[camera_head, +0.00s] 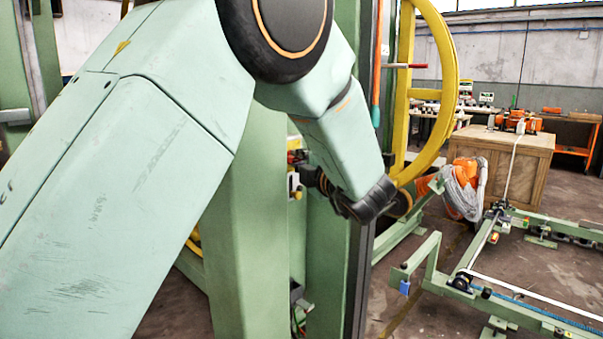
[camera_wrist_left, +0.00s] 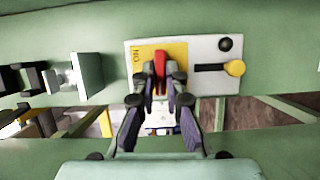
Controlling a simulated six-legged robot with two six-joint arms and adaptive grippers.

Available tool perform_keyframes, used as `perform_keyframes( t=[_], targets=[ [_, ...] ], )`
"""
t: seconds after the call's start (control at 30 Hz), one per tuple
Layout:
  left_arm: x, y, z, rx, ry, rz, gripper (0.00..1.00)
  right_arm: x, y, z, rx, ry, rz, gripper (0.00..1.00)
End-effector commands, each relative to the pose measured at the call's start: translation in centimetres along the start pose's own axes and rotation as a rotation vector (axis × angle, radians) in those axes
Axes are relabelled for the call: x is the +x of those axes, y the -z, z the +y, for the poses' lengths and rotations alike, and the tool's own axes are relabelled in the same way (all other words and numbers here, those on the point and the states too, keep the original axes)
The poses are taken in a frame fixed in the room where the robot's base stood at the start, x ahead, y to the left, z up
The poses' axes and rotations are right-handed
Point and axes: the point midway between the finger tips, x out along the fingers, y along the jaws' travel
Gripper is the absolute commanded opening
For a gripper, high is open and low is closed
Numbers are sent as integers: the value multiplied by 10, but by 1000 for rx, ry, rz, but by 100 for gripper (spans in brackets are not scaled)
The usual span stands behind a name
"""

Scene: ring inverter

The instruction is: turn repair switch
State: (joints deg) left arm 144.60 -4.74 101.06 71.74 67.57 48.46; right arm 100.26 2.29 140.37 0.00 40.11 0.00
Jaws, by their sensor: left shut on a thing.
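In the left wrist view, a pale switch plate (camera_wrist_left: 205,48) with a yellow label area (camera_wrist_left: 141,54) is fixed to a green beam. A red switch handle (camera_wrist_left: 160,72) stands out over its yellow part. My left gripper (camera_wrist_left: 159,90) is shut on the red handle, with a finger on each side of it. To the right on the plate are a black knob (camera_wrist_left: 225,44) and a black lever with a yellow ball end (camera_wrist_left: 235,68). In the head view, my left arm reaches toward the green column, and its wrist mostly hides the gripper and switch. My right gripper is not in view.
In the head view, a green column (camera_head: 248,200) stands close behind my left arm. A yellow ring frame (camera_head: 444,95) rises beside it. Green rail framing (camera_head: 435,262) and a wooden crate (camera_head: 505,160) stand at the right. Grey boxes (camera_wrist_left: 86,72) jut from the beam in the wrist view.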

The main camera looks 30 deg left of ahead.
Motion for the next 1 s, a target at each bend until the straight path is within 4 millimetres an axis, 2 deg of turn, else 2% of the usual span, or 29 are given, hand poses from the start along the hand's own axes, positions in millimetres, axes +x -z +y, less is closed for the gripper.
perform_keyframes(
  t=[0.2,0.7,0.73,1.0],
  targets=[
    [1,-1,3,-51,-25,-1,0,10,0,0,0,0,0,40],
    [1,-1,6,-66,-33,-1,0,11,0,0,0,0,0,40],
    [1,-1,6,-66,-33,-1,13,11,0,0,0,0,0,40],
    [1,-1,4,-62,-29,-1,34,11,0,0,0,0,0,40]
  ],
)
